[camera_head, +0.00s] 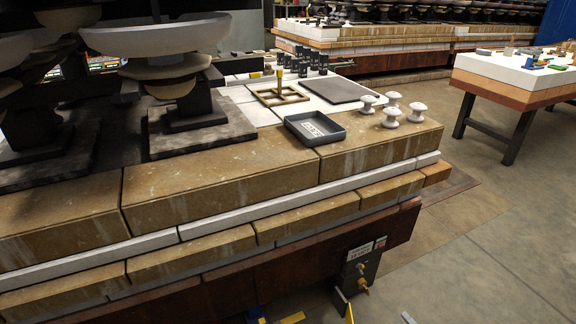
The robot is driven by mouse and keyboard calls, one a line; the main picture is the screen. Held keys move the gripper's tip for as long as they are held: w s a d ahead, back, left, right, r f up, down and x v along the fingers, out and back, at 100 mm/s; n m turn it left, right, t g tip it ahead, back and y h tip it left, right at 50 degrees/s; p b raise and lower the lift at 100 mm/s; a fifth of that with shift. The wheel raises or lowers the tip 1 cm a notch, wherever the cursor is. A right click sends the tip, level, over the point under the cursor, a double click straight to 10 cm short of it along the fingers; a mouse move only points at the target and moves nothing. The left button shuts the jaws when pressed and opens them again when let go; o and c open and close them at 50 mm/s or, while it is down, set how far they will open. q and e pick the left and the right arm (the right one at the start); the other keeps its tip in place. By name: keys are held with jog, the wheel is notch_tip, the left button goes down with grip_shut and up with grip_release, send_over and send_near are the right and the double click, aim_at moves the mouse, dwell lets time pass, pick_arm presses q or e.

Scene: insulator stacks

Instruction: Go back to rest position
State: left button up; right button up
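Only small tips of my grippers show at the bottom edge of the head view. My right gripper (377,313) shows a yellow-edged tip and a pale tip, also apart. Both look open, with nothing seen between the tips. Both are low, in front of the stone-topped bench (225,178) and below its top. The rest of both grippers and the arms is out of frame.
On the bench are dark insulator stacks (175,100), a grey tray (314,129), several white knobs (390,115), a wooden frame (278,95) and a dark plate (339,90). A labelled box (362,262) hangs under its edge. Another table (515,75) stands right. Floor between is clear.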

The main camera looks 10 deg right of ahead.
jog(key=w+a+r+n+g+y, duration=0.15)
jog(key=a+r+n+g, duration=0.35)
jog(key=r, duration=0.5)
jog(key=a+r+n+g+y, duration=0.2)
jog(key=a+r+n+g, duration=0.15)
jog(key=a+r, duration=0.45)
jog(key=w+a+r+n+g+y, duration=0.1)
jog(key=a+r+n+g+y, duration=0.25)
jog(key=r, duration=0.85)
jog(key=s+a+r+g+h, duration=0.3)
jog(key=s+a+r+h, duration=0.3)
jog(key=s+r, duration=0.4)
jog(key=s+a+r+t+h, duration=0.2)
jog(key=s+r+t, duration=0.1)
jog(key=s, duration=0.9)
notch_tip(320, 180, up, 32)
jog(key=p, duration=3.2)
jog(key=shift+s+f, duration=0.15)
